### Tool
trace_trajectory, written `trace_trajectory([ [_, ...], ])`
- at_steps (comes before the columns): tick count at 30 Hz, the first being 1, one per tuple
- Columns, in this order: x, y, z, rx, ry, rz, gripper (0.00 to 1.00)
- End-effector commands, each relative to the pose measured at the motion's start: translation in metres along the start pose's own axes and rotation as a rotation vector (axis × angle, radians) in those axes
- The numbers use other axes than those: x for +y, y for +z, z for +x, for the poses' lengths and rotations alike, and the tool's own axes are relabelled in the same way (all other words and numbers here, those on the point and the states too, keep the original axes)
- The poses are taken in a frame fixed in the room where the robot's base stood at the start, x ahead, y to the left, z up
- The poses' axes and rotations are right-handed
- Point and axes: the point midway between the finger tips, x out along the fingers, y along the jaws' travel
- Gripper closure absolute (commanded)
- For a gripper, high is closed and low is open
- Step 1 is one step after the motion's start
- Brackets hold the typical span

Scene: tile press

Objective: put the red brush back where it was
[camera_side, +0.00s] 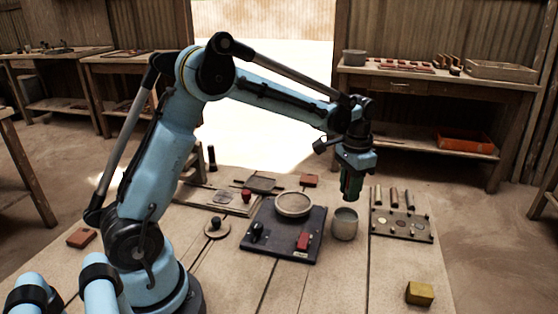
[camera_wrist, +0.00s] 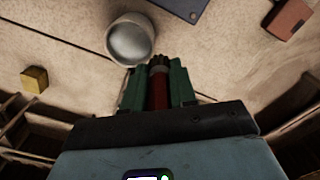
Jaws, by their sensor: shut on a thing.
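My gripper (camera_side: 350,195) has green fingers and hangs above the table, just over and beside the grey cup (camera_side: 345,224). In the wrist view my gripper (camera_wrist: 158,85) is shut on the red brush (camera_wrist: 158,92), a dark red handle with a metal band and dark bristles pointing away from the wrist. The brush is mostly hidden between the fingers in the side view. The cup also shows in the wrist view (camera_wrist: 130,40), close to the bristles. It stands upright on the table and its inside looks empty.
Left of the cup is a black press plate (camera_side: 270,243) with a round ring (camera_side: 293,204). Right of it is a board (camera_side: 403,226) with several small pieces. A yellow block (camera_side: 420,293) lies at the front right.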

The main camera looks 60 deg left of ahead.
Motion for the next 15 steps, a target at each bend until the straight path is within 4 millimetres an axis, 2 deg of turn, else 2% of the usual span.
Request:
trace_trajectory([
  [3,-0.024,-0.004,0.014,0.0,0.0,-0.004,1.0],
  [6,-0.037,-0.007,0.022,0.0,0.0,-0.002,1.0],
  [11,-0.046,-0.009,0.029,0.0,0.0,0.0,1.0],
  [15,-0.046,-0.009,0.045,0.0,0.0,0.001,1.0],
])
